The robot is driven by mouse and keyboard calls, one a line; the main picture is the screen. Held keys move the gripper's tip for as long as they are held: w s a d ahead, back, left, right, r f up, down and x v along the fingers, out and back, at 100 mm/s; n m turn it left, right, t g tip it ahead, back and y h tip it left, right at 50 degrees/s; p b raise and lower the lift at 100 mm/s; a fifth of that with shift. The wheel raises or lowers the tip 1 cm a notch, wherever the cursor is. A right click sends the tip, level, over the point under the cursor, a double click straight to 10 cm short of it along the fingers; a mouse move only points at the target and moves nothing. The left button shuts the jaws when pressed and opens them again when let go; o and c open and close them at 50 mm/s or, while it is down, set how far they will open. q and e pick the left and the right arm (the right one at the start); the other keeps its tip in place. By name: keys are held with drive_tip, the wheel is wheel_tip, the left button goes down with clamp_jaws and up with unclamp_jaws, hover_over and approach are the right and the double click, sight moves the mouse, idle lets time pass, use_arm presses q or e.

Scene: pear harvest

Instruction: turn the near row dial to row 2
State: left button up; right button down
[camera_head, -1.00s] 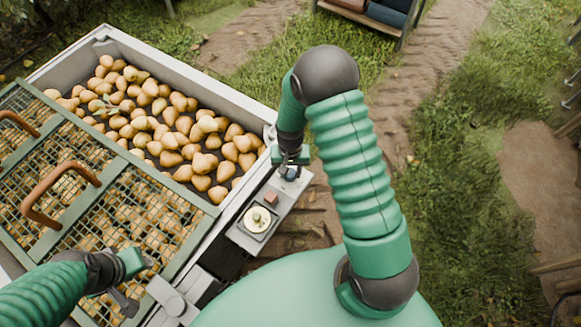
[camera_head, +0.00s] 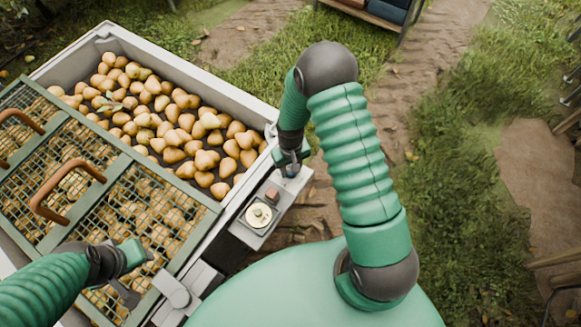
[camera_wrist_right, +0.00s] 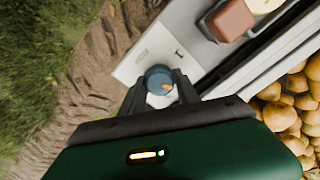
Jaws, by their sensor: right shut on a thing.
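A blue round dial (camera_head: 290,171) sits at the far end of the light grey control panel (camera_head: 293,184). In the right wrist view the blue dial (camera_wrist_right: 158,75) stands between my two dark fingers and has an orange mark on it. My right gripper (camera_head: 291,162) is shut on this blue dial from above, and its fingers partly hide it in the head view. A cream dial (camera_head: 259,214) with a small knob is at the panel's near end, untouched. My left gripper (camera_head: 136,277) is open and empty over the mesh lids.
A red-brown block (camera_head: 272,195) stands on the panel between the two dials; it also shows in the wrist view (camera_wrist_right: 230,18). A grey crate (camera_head: 205,75) of pears (camera_head: 165,120) is left of the panel. Mesh lids with brown handles (camera_head: 62,190) lie nearer.

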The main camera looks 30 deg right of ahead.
drive_tip(key=shift+s+a, duration=0.1)
drive_tip(key=shift+s, duration=0.15)
drive_tip(key=c, duration=1.1)
unclamp_jaws()
drive_tip(key=shift+c, duration=0.2)
drive_tip(key=shift+o, duration=1.2)
drive_tip(key=shift+w, duration=0.1)
drive_tip(key=shift+r, duration=0.15)
wheel_tip(320, 180, up, 16)
drive_tip(key=p, duration=0.3)
drive_tip(key=shift+r, duration=0.25)
drive_tip(key=shift+r+p, duration=0.1)
drive_tip(key=shift+p, duration=0.25)
